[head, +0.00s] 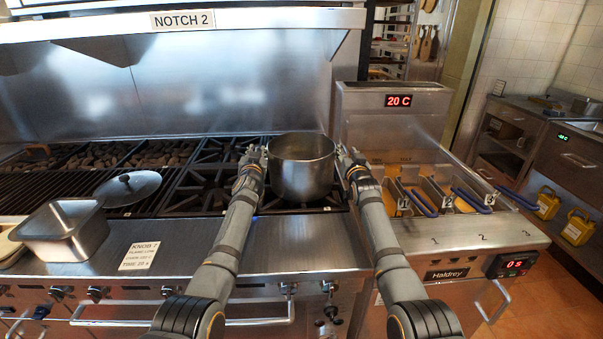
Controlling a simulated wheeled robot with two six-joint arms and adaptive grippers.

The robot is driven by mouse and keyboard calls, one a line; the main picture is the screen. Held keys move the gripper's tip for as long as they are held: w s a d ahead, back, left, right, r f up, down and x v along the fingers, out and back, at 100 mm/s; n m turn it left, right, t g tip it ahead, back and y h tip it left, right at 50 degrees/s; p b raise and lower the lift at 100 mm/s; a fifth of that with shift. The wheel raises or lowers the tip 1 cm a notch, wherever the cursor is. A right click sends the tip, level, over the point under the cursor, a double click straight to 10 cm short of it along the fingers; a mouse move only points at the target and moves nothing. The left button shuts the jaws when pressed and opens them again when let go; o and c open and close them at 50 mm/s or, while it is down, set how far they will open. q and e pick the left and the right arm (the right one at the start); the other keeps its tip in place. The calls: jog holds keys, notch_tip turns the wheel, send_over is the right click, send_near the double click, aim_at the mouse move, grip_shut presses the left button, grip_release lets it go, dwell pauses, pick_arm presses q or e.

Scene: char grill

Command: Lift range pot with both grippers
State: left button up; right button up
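The range pot (300,177) is a steel pot with an open top, standing upright on the black range grates near the middle of the head view. My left gripper (254,156) is at the pot's left side, at about rim height. My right gripper (346,158) is at the pot's right side, at a similar height. Both grippers are small in the picture and close against the pot's sides. The pot's handles are hidden by the grippers, so I cannot tell whether the fingers are closed on them.
A round lid (128,188) lies left of the pot, behind a steel pan (63,230). A knob note (139,256) lies on the front ledge. A fryer (425,225) with blue-handled baskets stands close on the right. Burner grates (212,178) left of the pot are bare.

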pick_arm(q)
jog(key=c, duration=0.4)
pick_arm(e)
jog(key=c, duration=0.4)
pick_arm(q)
grip_shut()
pick_arm(e)
grip_shut()
